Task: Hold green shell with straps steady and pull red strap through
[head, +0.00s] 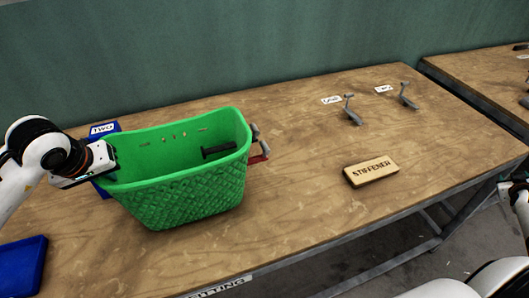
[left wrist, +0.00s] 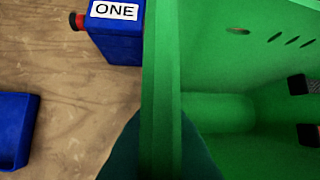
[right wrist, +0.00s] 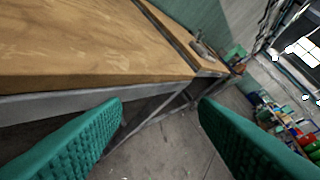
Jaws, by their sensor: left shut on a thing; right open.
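The green shell (head: 180,190) is a basket-like tub standing upright on the wooden table. Its left rim is in my left gripper (head: 112,166), shut on the wall; the left wrist view shows the green wall (left wrist: 161,70) between the fingers. A red strap (head: 260,158) sticks out of the shell's right end, with grey strap ends (head: 265,147) beside it. A dark strap piece (head: 218,152) shows inside; two dark strap ends (left wrist: 304,85) show in the left wrist view. My right gripper (right wrist: 160,118) is open and empty, off the table's edge above the floor.
A wooden STIFFENER block (head: 371,172) lies right of the shell. Two grey metal pieces (head: 351,110) (head: 406,97) with labels stand behind it. A blue container (head: 104,128) is behind the shell; a blue tray (head: 22,262) is front left. Table between shell and block is clear.

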